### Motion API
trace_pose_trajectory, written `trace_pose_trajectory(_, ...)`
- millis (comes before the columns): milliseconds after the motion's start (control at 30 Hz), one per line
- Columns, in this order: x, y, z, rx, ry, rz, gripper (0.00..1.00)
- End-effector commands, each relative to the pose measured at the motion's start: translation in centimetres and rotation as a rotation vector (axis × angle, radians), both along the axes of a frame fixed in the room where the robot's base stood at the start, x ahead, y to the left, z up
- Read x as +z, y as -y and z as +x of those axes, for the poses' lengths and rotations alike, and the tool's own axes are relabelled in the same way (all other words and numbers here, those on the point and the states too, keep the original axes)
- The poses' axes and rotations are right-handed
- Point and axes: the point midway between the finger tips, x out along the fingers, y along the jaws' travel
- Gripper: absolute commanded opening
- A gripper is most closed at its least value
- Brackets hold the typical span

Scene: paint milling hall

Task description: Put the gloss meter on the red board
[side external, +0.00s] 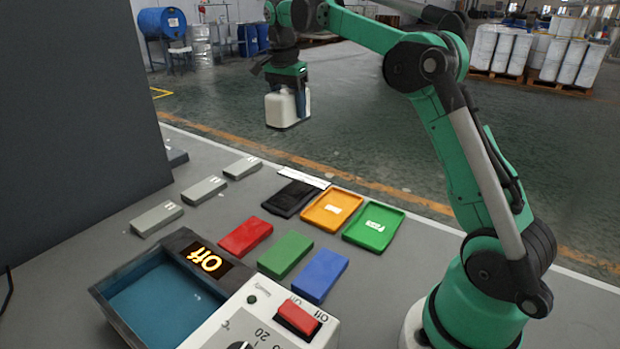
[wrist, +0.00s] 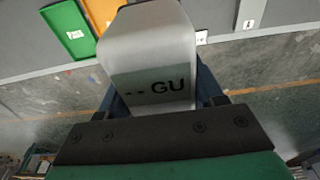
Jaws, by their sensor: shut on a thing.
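In the wrist view the gloss meter (wrist: 150,55) shows a grey-white face marked "-- GU" between the fingers of my gripper (wrist: 158,90). The gripper is shut on it. The red board (side external: 245,237) lies flat on the grey table, left of the green and blue boards, with nothing on it. The meter is apart from it, well above the table.
A green board (side external: 285,255) and a blue board (side external: 320,275) lie beside the red one. Behind are black (side external: 291,197), orange (side external: 331,210) and green (side external: 374,226) trays. Several grey blocks (side external: 204,190) lie left. A blue-lined bath (side external: 165,300) and control box (side external: 265,325) stand in front.

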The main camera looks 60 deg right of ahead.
Motion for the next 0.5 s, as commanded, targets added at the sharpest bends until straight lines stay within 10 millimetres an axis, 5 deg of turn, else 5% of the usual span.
trace_pose_trajectory(333,2.9,-0.5,0.1,0.002,0.0,0.0,0.0)
trace_pose_trajectory(500,3.4,-5.5,0.6,0.011,0.0,0.002,0.0)
